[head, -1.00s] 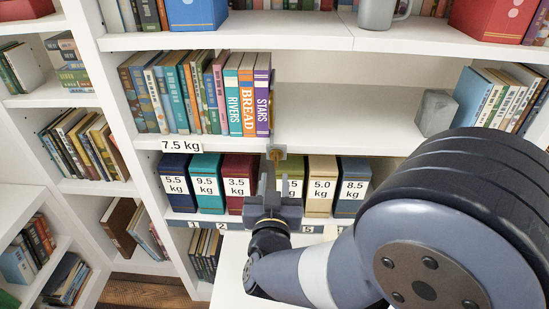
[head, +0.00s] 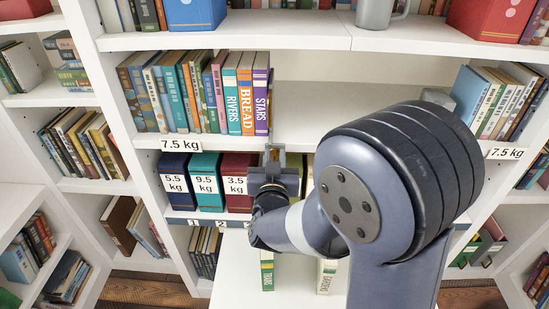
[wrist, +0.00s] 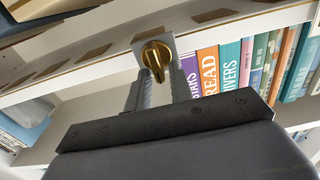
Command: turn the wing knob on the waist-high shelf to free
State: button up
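The wing knob (wrist: 155,57) is gold-coloured and sits on a small grey plate (wrist: 168,42) on the shelf's front edge, seen in the wrist view. Its wing stands roughly upright in that picture, slightly tilted. My gripper (wrist: 161,82) reaches toward it with its two grey fingers apart, one to each side below the knob. I cannot tell whether the fingertips touch it. In the head view my gripper (head: 275,158) is at the shelf edge below the book Stars, and it hides the knob.
Upright books (head: 232,95) stand on the shelf (head: 330,115) just left of the knob. Weight-labelled boxes (head: 205,185) stand below, partly hidden by my arm. A 7.5 kg label (head: 180,144) is on the shelf edge. The shelf right of the books has free room.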

grip_shut()
jog(key=shift+b, duration=0.3)
jog(key=shift+d+f+m+b, duration=0.25)
jog(key=shift+m+b, duration=2.7)
jog(key=shift+b, duration=0.15)
jog(key=shift+d+f+m+b, duration=0.25)
jog(key=shift+f+m+b, duration=0.05)
jog(key=shift+m+b, duration=2.8)
jog(key=shift+d+f+m+b, duration=0.25)
jog(key=shift+m+b, duration=2.6)
jog(key=shift+b, duration=0.3)
